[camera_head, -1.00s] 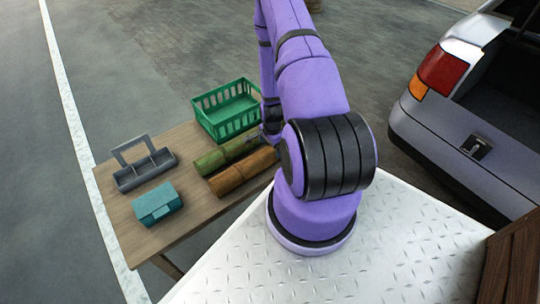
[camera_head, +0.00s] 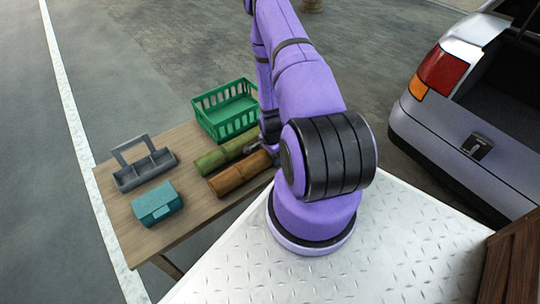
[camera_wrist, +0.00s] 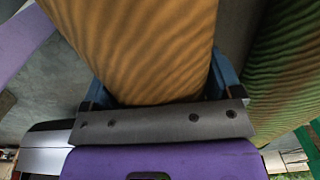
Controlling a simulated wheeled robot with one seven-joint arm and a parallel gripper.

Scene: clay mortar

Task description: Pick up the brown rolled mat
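The brown rolled mat (camera_head: 238,174) lies on the wooden table, beside the green rolled mat (camera_head: 226,153). My gripper (camera_head: 260,150) is low at the brown mat's far right end, partly hidden by my arm. In the wrist view, the brown mat (camera_wrist: 140,45) fills the space between the two blue fingers of my gripper (camera_wrist: 161,82). The fingers are wide apart, one on each side of the mat. Whether both press on it is hard to see. The green mat (camera_wrist: 290,70) is just outside the right finger.
A green basket (camera_head: 226,112) stands behind the mats. A grey caddy with a handle (camera_head: 146,170) and a teal case (camera_head: 157,204) stand on the table's left (camera_head: 128,235). A car (camera_head: 455,140) with an open rear is at right.

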